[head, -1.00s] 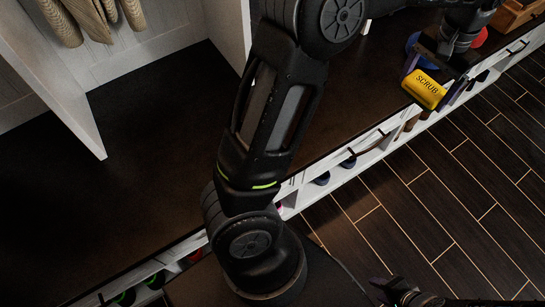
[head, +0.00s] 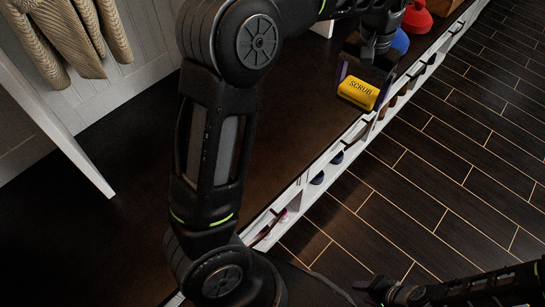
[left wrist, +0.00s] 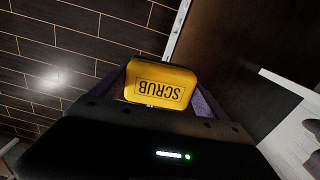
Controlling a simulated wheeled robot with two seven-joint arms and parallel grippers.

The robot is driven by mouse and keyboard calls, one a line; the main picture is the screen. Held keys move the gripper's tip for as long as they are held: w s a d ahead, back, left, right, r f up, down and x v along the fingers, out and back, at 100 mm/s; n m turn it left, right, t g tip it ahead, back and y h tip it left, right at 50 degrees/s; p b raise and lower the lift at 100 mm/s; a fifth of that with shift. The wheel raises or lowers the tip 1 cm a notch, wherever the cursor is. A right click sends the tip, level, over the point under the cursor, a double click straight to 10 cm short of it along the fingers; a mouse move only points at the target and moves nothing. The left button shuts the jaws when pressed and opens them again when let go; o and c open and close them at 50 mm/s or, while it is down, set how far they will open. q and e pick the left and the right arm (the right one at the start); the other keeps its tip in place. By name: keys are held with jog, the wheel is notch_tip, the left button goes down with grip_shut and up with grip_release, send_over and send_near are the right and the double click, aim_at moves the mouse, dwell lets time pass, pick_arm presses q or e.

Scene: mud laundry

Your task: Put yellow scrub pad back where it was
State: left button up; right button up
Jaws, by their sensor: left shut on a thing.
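The yellow scrub pad (head: 358,93), with SCRUB printed in black, is held over the front edge of the dark bench top in the head view. My left gripper (head: 364,82) is shut on it, one finger at each side. In the left wrist view the pad (left wrist: 160,84) sits between the purple-grey fingers, its lettering upside down. I cannot tell the height of the pad above the bench. My right gripper (head: 376,288) is low at the bottom right, over the floor; its fingers are too dark to read.
The dark bench top (head: 120,235) has wide clear room at left. White shoe cubbies (head: 318,192) with several shoes run below its edge. A blue item (head: 400,42) and a red item (head: 417,18) stand beyond the gripper. Coats (head: 70,35) hang at upper left.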

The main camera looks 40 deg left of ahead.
pick_arm(q)
jog(key=s+a+f+b, duration=0.2)
jog(key=s+a+f, duration=0.3)
jog(key=a+f, duration=0.3)
jog(key=m+b, duration=0.1)
jog(key=b, duration=0.1)
send_over(273, 158)
notch_tip(273, 158, down, 5)
jog(key=shift+r, duration=0.2)
notch_tip(273, 158, down, 5)
jog(key=shift+b, duration=0.6)
jog(key=shift+f, duration=0.1)
jog(key=shift+f+b, duration=0.75)
jog(key=shift+f, duration=1.65)
